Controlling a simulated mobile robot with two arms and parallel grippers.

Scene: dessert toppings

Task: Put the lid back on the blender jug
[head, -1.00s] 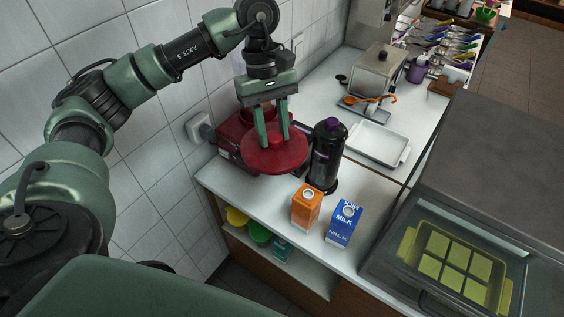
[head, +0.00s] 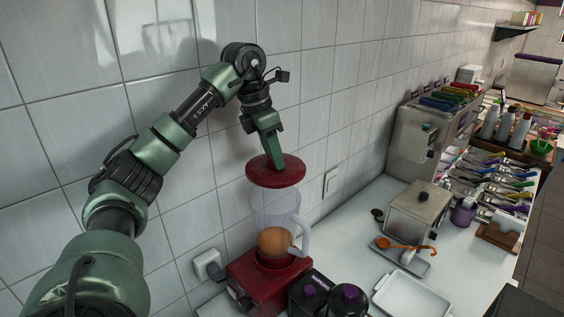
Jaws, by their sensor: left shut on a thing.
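The red round lid (head: 262,177) is held by my left gripper (head: 277,165), which is shut on it from above. The lid is roughly level, directly over the clear blender jug (head: 262,206). I cannot tell whether the lid touches the jug's rim. The jug stands upright on the red blender base (head: 243,272), with its handle on the right. Something orange-brown (head: 273,240) shows low in the jug. My right gripper is not in view.
Further right are a white tray (head: 408,299), a steel box (head: 420,212) and an orange spoon (head: 398,245). The tiled wall is close behind the jug. A wall socket (head: 208,264) is at left.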

